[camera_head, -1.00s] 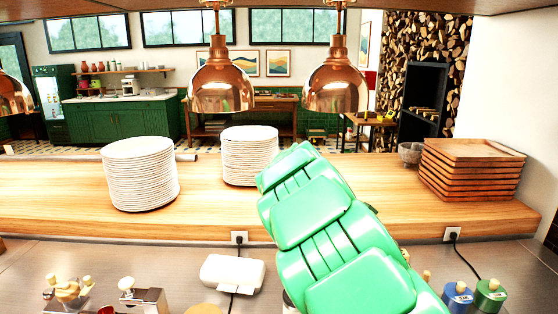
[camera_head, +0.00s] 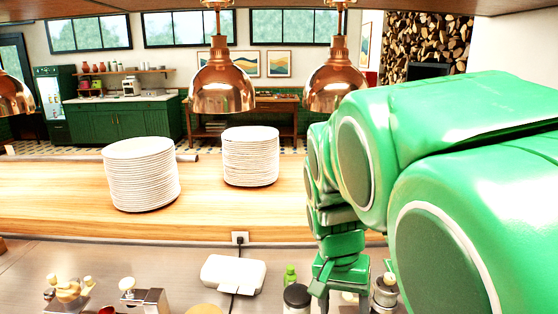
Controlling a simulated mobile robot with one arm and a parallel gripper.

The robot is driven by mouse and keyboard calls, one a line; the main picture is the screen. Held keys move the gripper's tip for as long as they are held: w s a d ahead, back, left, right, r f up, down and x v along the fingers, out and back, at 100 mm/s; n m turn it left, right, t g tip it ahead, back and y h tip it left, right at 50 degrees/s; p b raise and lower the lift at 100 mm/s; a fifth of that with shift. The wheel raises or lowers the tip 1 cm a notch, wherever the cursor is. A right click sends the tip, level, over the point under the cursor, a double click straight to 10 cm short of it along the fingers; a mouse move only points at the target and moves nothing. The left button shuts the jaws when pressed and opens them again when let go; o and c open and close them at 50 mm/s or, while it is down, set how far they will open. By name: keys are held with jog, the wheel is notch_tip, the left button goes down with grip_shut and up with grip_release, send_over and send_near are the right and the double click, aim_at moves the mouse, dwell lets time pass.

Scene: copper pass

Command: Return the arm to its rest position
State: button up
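My green arm fills the right side of the view, with its large rounded links close to the camera. It bends down to my gripper (camera_head: 341,290), which points down over the steel counter (camera_head: 200,255). The gripper's green fingers look spread apart, with no held object visible between them. A dark-lidded jar (camera_head: 297,298) and a small green bottle (camera_head: 290,275) stand just left of the gripper. A metal container (camera_head: 385,292) stands to its right. The arm hides the right part of the wooden pass.
Two stacks of white plates (camera_head: 141,175) (camera_head: 250,157) stand on the wooden pass (camera_head: 60,190). Copper lamps (camera_head: 222,82) (camera_head: 335,82) hang above it. A white device (camera_head: 233,274) and brass-knobbed fittings (camera_head: 68,292) are on the steel counter. The pass's middle front is clear.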

jog(key=s+a+n+y, duration=0.2)
jog(key=s+a+n, duration=0.35)
jog(key=s, duration=0.35)
jog(key=s+d+f+m+g, duration=0.1)
jog(key=s+d+f, duration=0.1)
jog(key=s+d, duration=0.6)
jog(key=shift+s+f, duration=0.4)
jog(key=shift+s, duration=0.45)
